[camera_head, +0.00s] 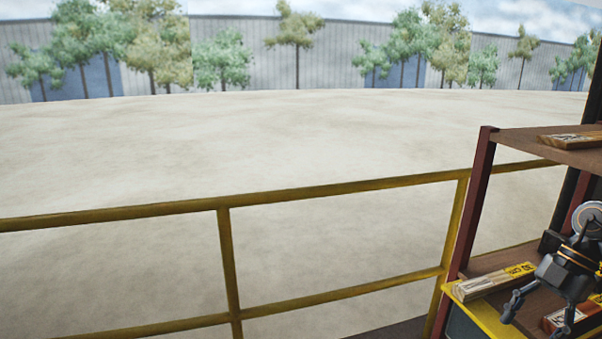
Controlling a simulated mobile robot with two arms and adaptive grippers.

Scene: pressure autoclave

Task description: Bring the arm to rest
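My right gripper (537,312) is at the lower right edge of the view, in front of a shelf unit. It is dark grey, points down and has its two fingers spread apart, with nothing seen between them. Its arm runs off the right edge of the picture. My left gripper is not in view.
The shelf unit has a dark red post (470,215) and a brown upper shelf (540,146). A long box (490,282) lies on a lower level, and an orange-red box (586,317) is near the gripper. A yellow railing (340,190) crosses the view. Open pale ground lies beyond.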

